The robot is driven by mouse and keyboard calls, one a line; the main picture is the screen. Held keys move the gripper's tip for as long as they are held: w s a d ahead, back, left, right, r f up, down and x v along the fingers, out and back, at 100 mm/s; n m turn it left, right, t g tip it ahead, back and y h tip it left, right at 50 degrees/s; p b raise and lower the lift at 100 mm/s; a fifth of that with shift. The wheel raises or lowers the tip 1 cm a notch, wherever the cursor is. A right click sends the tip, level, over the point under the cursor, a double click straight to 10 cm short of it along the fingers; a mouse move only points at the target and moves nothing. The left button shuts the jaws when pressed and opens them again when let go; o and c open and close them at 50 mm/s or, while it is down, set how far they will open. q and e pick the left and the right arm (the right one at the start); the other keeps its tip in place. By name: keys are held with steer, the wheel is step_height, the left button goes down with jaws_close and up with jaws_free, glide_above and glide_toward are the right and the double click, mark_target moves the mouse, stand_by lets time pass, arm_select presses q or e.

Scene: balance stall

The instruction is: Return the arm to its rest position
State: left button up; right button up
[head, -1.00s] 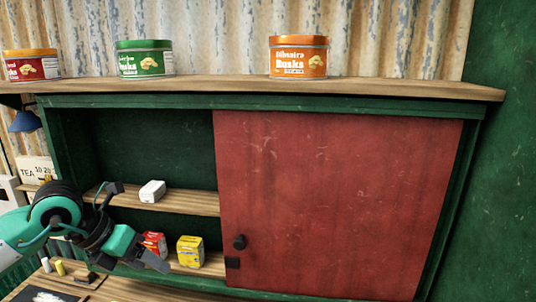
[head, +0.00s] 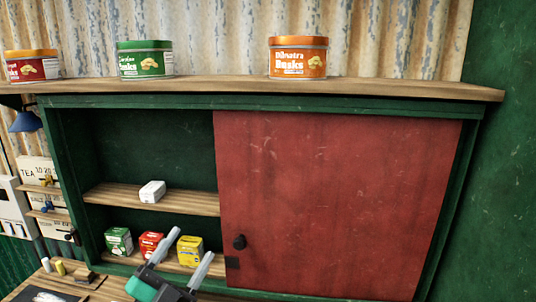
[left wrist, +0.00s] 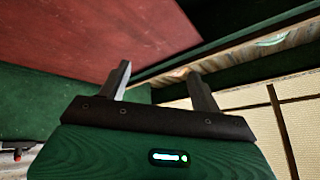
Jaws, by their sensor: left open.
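My left gripper (head: 184,256) is low in the head view, in front of the cabinet's bottom shelf. Its two fingers point up and stand apart, with nothing between them. In the left wrist view the fingers (left wrist: 158,82) are also spread and empty, with the red door (left wrist: 90,35) beyond them. My right gripper does not show in either view.
The cabinet's red sliding door (head: 335,200) covers the right side. The open left side holds a white packet (head: 152,191) on the upper shelf. Green (head: 119,241), red (head: 151,245) and yellow (head: 190,250) boxes stand on the lower shelf. Tins (head: 298,58) stand on top.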

arm_select(q)
steer(key=s+a+f+n+g+y, duration=0.2)
steer(key=a+f+n+y, duration=0.15)
steer(key=f, duration=0.45)
steer(key=s+a+f+n+g+y, duration=0.2)
steer(key=f+n+g+y, duration=0.1)
steer(key=f+n+y, duration=0.3)
steer(key=s+a+f+n+g+y, duration=0.2)
steer(key=a+f+n+y, duration=0.15)
steer(key=f, duration=0.55)
steer(key=s+d+f+n+g+h, duration=0.1)
steer(key=s+f+g, duration=0.45)
steer(key=s, duration=0.35)
steer(key=s+f+n+g+h, duration=0.1)
steer(key=s+f+g, duration=0.5)
steer(key=s, duration=0.4)
step_height(320, 180, down, 32)
steer(key=f, duration=0.1)
steer(key=s+a+f+g, duration=0.1)
steer(key=s+a+f, duration=0.2)
steer(key=s+f, duration=1.6)
steer(key=shift+s+m, duration=0.15)
steer(key=shift+m, duration=0.15)
